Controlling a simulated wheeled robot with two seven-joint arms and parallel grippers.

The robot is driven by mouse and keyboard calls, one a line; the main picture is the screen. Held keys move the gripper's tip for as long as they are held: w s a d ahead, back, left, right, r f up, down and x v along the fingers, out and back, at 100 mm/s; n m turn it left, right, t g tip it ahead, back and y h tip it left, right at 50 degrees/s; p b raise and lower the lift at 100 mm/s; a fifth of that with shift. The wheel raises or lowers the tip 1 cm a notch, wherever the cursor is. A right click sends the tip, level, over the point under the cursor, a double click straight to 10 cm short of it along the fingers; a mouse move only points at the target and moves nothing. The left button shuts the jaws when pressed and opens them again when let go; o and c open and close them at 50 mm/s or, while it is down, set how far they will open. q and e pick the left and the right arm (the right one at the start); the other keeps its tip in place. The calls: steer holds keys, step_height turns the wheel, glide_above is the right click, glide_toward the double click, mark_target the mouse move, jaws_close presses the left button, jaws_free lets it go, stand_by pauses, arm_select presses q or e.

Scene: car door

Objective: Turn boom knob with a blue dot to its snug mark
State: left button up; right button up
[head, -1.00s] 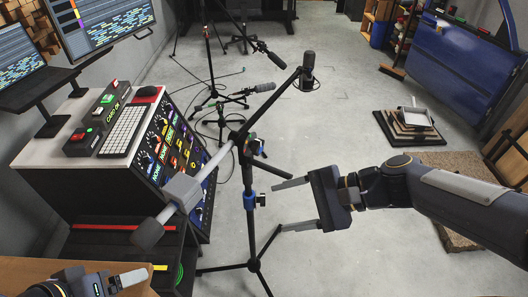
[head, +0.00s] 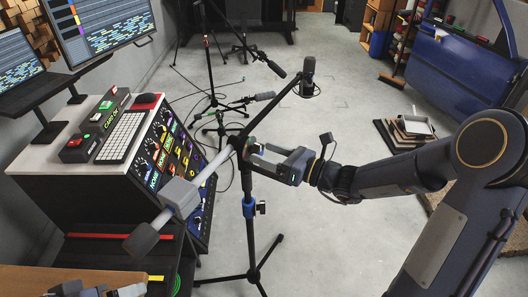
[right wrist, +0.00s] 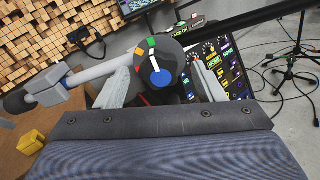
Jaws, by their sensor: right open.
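The boom knob (right wrist: 172,57) is dark and round and faces the right wrist camera. It has a blue dot (right wrist: 162,79) low on its face and a white line running up from it. A green mark and an orange mark show near its upper left edge. My right gripper (right wrist: 166,88) is open, with one finger on each side of the knob; I cannot tell whether they touch it. In the head view, my right gripper (head: 256,155) is at the boom joint on the mic stand (head: 249,220) and hides most of the knob. My left gripper (head: 122,292) is partly cut off at the lower left.
The boom arm (head: 270,110) slants up to a microphone (head: 307,75); its grey counterweight (head: 180,198) hangs lower left. A mixing console (head: 165,150) stands close left of the stand. A blue car door (head: 460,65) is at the right.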

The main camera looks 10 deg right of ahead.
steer(key=shift+w+a, duration=0.45)
steer(key=shift+a, duration=0.1)
steer(key=c, duration=1)
steer(key=shift+o, duration=0.2)
steer(key=shift+f+n+b, duration=0.15)
steer(key=shift+n+b, duration=0.45)
steer(key=shift+b, duration=0.2)
steer(key=n+b, duration=0.5)
steer(key=b, duration=0.1)
steer(key=shift+f+b, duration=0.1)
steer(key=shift+b, duration=0.25)
steer(key=shift+s+r+n+b, duration=0.1)
steer(key=shift+r+n+b, duration=0.1)
steer(key=shift+n+b, duration=0.8)
